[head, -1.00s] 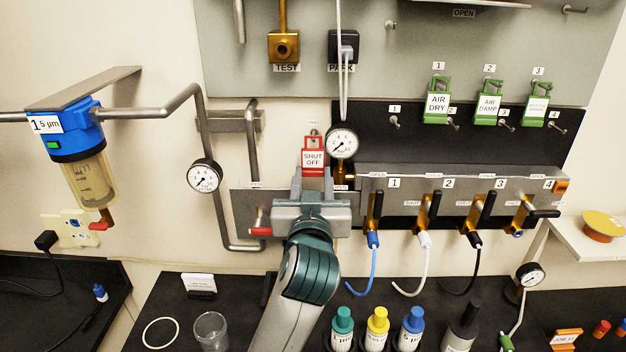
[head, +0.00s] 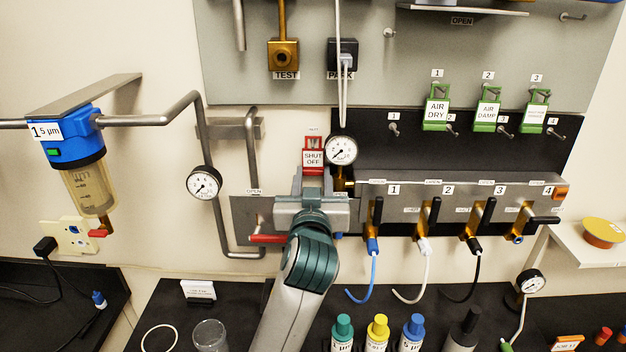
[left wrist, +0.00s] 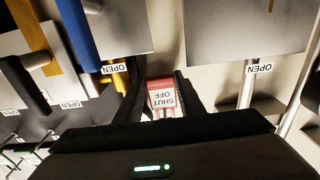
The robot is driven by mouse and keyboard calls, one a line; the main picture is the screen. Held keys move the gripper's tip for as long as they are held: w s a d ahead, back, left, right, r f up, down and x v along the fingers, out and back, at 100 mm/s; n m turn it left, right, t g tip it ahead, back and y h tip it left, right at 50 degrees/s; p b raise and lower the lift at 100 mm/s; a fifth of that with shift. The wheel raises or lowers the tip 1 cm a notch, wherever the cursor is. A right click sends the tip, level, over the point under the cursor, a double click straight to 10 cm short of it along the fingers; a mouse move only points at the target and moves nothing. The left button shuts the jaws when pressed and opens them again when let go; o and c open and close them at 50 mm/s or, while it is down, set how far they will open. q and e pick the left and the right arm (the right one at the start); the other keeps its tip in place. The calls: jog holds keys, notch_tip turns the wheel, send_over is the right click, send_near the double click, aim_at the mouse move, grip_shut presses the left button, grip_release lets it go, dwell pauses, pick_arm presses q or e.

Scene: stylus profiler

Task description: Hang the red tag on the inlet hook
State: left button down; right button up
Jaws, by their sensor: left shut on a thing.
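The red tag (head: 313,158), with a white "SHUT OFF" face, is upright at the wall left of the manifold. It also shows upside down in the left wrist view (left wrist: 161,97). My left gripper (head: 312,174) is shut on the tag's lower part; in the left wrist view its dark fingers (left wrist: 161,112) lie on both sides of it. A small label (head: 313,131) sits just above the tag's top loop. The inlet hook is not clearly visible behind the loop, and I cannot tell whether the loop is around it. My right gripper is not in view.
A round gauge (head: 341,149) stands close to the right of the tag. The manifold (head: 460,190) with several valves is to the right. Green tags (head: 437,112) hang at upper right.

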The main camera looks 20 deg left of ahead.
pick_arm(q)
jog(key=shift+w, duration=0.15)
jog(key=shift+f, duration=0.45)
dwell(0.7)
jog(key=c, duration=1.1)
grip_release()
jog(key=shift+a, duration=0.15)
jog(key=shift+c, duration=0.4)
jog(key=v, duration=0.8)
